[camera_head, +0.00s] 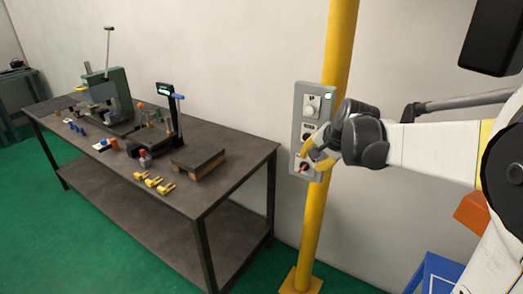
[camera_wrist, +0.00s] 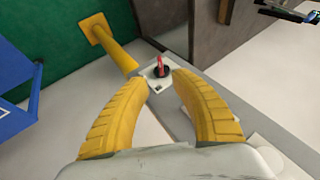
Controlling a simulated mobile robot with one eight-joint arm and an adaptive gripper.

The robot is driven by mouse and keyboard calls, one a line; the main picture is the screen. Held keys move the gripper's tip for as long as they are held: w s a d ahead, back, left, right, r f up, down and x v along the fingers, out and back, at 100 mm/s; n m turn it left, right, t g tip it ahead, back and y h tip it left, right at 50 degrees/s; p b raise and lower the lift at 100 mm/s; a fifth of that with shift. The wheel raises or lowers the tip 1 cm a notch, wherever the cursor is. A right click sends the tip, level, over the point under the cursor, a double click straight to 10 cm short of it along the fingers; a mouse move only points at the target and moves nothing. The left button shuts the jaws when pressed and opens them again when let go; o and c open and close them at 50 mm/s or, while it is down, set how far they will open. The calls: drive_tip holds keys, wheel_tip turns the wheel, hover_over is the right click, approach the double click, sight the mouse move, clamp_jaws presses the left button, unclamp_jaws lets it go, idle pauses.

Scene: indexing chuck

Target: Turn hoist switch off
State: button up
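The hoist switch panel is a grey box (camera_head: 299,126) on a yellow post, with a white round knob (camera_head: 311,105) in its upper part. A red-handled rotary switch (camera_head: 302,167) sits at the bottom of the panel. In the wrist view the red switch (camera_wrist: 159,69) stands on a light plate, just beyond the fingertips and roughly between them. My gripper (camera_head: 308,158) has yellow fingers and is in front of the panel's lower half. In the wrist view my gripper (camera_wrist: 160,78) is open, with nothing between its fingers. Part of the panel's middle is hidden by my gripper.
The yellow post (camera_head: 314,220) rises from the green floor. A dark workbench (camera_head: 235,163) with a press, yellow pieces and small tools stands to the left. A blue object (camera_head: 437,275) is at the lower right. The wall is close behind the panel.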

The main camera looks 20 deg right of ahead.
sight(305, 166)
drive_tip(key=b+x, duration=0.2)
drive_tip(key=x, duration=0.5)
drive_tip(key=shift+w, duration=0.1)
drive_tip(key=shift+a, duration=0.1)
clamp_jaws()
